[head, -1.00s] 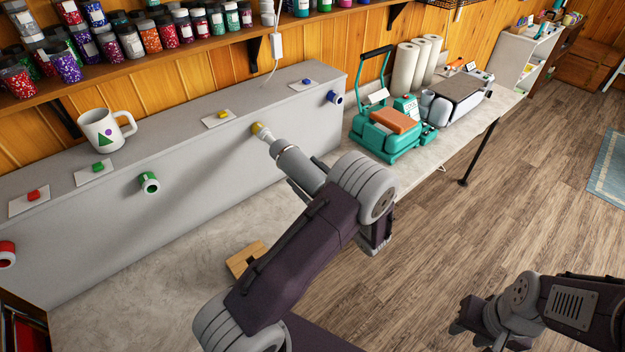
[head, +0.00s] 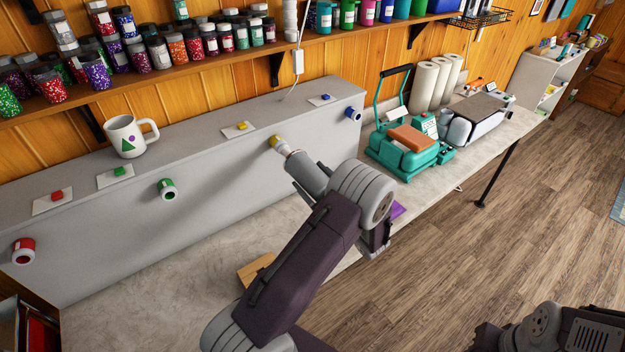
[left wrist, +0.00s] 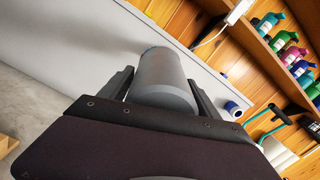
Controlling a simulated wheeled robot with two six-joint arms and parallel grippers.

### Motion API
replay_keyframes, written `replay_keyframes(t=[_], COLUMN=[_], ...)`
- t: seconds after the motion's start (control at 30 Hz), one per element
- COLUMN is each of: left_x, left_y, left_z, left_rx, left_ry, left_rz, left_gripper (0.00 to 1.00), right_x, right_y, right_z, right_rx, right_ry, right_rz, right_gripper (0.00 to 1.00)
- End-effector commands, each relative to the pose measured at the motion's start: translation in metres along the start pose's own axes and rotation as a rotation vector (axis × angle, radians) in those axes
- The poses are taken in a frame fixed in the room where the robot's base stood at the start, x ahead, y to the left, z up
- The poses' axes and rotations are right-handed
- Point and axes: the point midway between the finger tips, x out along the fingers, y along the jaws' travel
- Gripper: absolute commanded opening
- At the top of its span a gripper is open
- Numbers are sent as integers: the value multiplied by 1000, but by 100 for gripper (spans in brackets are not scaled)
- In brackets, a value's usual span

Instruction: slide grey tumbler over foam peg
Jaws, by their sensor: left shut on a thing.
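My left gripper (left wrist: 160,90) is shut on the grey tumbler (left wrist: 165,85), a plain grey cylinder lying between its two dark fingers. In the left wrist view the tumbler points at the grey panel, and its far end hides what lies beyond it. In the head view my left gripper (head: 305,180) holds the tumbler (head: 308,172) in line with a yellow peg (head: 277,142) on the panel's face. Part of the peg shows beyond the tumbler; I cannot tell whether they overlap. My right gripper (head: 487,337) is partly in view at the bottom right; its fingers are unclear.
Red (head: 24,250), green (head: 167,189) and blue (head: 353,114) pegs stick out of the same grey panel (head: 110,225). A white mug (head: 124,138) stands on top. A teal press (head: 403,152) is right of the panel. A wooden block (head: 257,270) lies on the worktop.

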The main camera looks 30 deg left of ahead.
Motion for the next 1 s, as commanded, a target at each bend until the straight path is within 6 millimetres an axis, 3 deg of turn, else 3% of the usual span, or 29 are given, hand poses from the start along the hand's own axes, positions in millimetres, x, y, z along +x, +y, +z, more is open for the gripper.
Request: replay_keyframes(t=[0.97,1.0], left_x=[17,17], left_y=[0,0], left_z=[1,1], left_rx=[-1,-1], left_ry=[-2,-2], left_rz=[1,0], left_gripper=[18,80], right_x=[1,1], right_y=[0,0], right_z=[0,0], right_rx=[0,0], right_ry=[0,0], right_rz=[0,0], right_gripper=[36,36])
